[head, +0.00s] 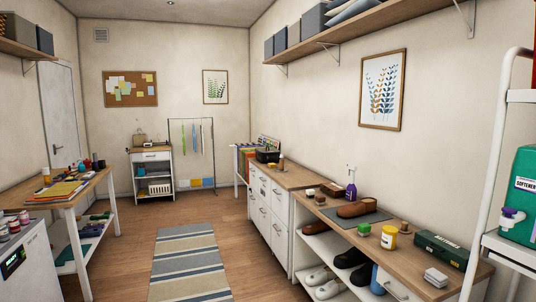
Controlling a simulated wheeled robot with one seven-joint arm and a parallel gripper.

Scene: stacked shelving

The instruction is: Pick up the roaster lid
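I cannot pick out a roaster lid for certain in the head view. A dark, box-like object (268,155) sits at the far end of the white cabinet's wooden top. It is too small to tell whether it is a roaster or has a lid. My gripper is not in view.
A shoe bench (455,283) along the right wall holds shoes, jars, a purple spray bottle (351,183) and a green box (442,250). A white rack (480,200) stands at near right. A craft table (100,181) stands left. The striped rug (188,262) and floor between are clear.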

